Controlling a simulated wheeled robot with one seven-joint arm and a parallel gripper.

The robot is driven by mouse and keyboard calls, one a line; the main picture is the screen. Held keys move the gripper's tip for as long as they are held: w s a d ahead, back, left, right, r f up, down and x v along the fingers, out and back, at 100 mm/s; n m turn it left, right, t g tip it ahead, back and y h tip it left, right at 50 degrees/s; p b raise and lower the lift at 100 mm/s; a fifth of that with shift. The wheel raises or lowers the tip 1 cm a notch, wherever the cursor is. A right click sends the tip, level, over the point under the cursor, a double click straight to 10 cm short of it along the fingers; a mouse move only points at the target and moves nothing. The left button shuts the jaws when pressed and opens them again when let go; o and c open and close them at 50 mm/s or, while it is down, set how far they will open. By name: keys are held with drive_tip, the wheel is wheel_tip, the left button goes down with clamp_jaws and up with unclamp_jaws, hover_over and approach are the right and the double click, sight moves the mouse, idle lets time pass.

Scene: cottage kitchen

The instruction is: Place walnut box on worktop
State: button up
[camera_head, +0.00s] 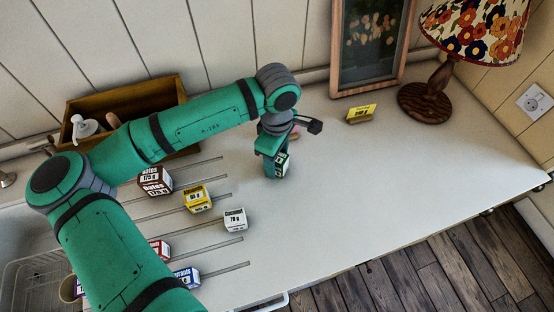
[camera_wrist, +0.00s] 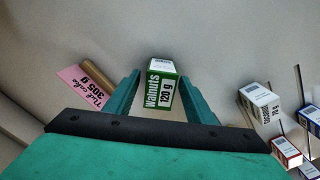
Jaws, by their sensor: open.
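The walnut box (camera_wrist: 161,84) is a small green and white carton marked "walnuts 120 g". In the wrist view it stands between the two fingers of my gripper (camera_wrist: 158,92), with the fingers apart on either side. In the head view the box (camera_head: 281,164) is at my gripper (camera_head: 273,162), low over the pale worktop (camera_head: 390,190). My gripper is open around the box. I cannot tell whether a finger still touches it, and its underside is hidden.
Several cartons, among them a yellow one (camera_head: 198,199) and a white one (camera_head: 234,218), stand by metal rods on the left. The worktop's right side is clear.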

wheel_tip(320, 180, up, 12)
drive_tip(key=shift+f, duration=0.2)
drive_tip(key=shift+s, duration=0.1)
idle(0.6)
